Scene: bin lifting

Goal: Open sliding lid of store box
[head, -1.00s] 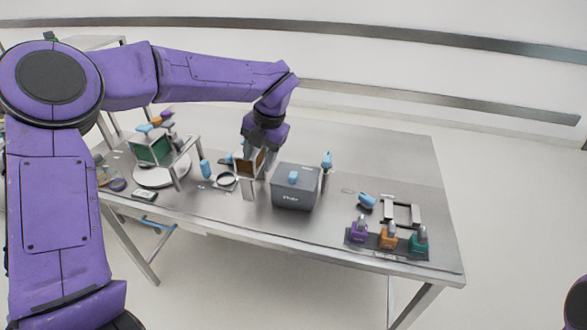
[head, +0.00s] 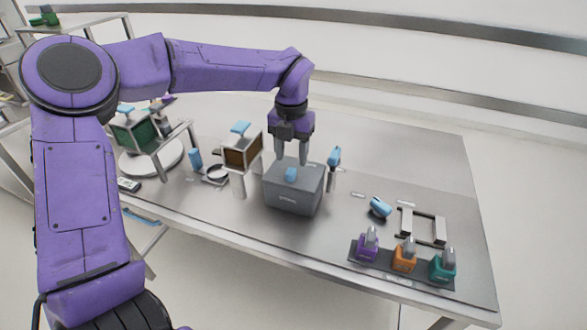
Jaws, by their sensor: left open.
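The store box is most likely the grey box (head: 294,195) in the middle of the table, with a blue knob (head: 290,174) on its top. My left gripper (head: 291,160) points down at the back edge of this box, its two fingers apart. Nothing shows between the fingers. I cannot tell whether the fingertips touch the box or stand behind it. The top looks shut. My right gripper is not in view.
Left of the box stands a metal frame with a brown panel (head: 243,152), and farther left a green one (head: 140,133). A blue-topped post (head: 333,160) stands close right. Purple, orange (head: 404,257) and teal blocks sit on a dark tray at the front right.

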